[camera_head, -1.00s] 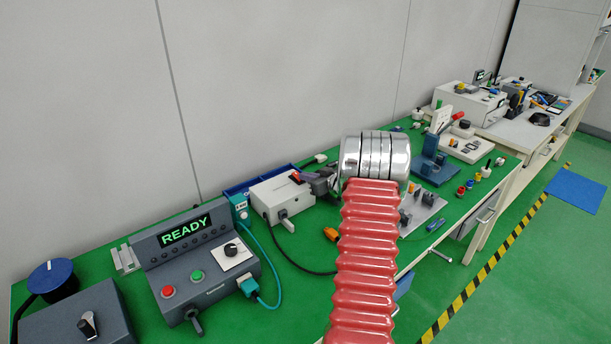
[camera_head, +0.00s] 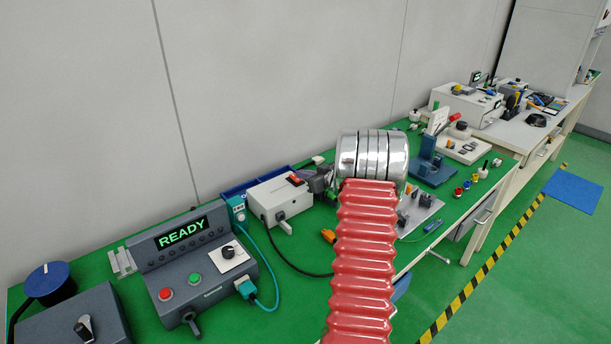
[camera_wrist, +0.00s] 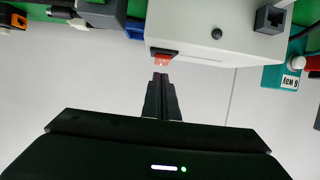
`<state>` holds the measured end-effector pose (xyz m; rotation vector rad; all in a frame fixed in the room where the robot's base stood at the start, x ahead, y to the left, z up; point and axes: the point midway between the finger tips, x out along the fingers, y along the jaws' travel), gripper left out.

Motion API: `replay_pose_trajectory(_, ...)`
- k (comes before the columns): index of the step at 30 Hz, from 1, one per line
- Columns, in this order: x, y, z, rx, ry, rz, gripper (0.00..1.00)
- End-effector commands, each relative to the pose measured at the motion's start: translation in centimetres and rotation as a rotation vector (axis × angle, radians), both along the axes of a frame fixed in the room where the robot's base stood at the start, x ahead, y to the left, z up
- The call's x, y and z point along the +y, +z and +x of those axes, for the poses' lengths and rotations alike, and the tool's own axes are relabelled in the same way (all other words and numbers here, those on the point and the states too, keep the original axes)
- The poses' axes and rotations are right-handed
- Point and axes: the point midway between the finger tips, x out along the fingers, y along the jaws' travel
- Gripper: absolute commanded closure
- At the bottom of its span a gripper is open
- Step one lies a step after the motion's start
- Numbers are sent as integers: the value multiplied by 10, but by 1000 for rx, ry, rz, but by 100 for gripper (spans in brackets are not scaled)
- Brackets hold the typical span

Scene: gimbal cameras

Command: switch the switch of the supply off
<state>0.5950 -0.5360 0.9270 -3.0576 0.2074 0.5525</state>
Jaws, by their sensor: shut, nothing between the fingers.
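The supply is a white-grey box (camera_head: 278,198) on the green bench, with a red rocker switch (camera_head: 295,180) on its top right edge. In the wrist view the box (camera_wrist: 225,30) appears at the top, and the red switch (camera_wrist: 163,60) sits on its edge in a dark frame. My gripper (camera_head: 310,178) is just right of the switch in the head view. In the wrist view my gripper (camera_wrist: 160,76) is shut and empty, its tips pointing at the switch with little or no gap. I cannot tell whether they touch, nor which way the rocker is tilted.
A dark console (camera_head: 195,265) with a green READY display stands left of the supply. A blue bin (camera_head: 250,182) lies behind the supply. An orange part (camera_head: 328,236) and a black cable lie in front. A grey wall rises behind the bench.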

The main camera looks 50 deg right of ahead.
Motion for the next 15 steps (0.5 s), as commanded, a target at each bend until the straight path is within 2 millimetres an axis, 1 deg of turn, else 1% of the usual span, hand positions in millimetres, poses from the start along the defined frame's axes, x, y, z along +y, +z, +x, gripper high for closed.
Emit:
replay_pose_trajectory(4, 0, 2, 0, 0, 0, -1, 100)
replay_pose_trajectory(7, 1, 8, 0, 0, 2, -2, 100)
replay_pose_trajectory(11, 1, 23, -2, -1, 2, -3, 100)
replay_pose_trajectory(14, 3, 39, -3, -2, 3, -3, 100)
replay_pose_trajectory(15, 3, 41, -8, 0, 1, -1, 100)
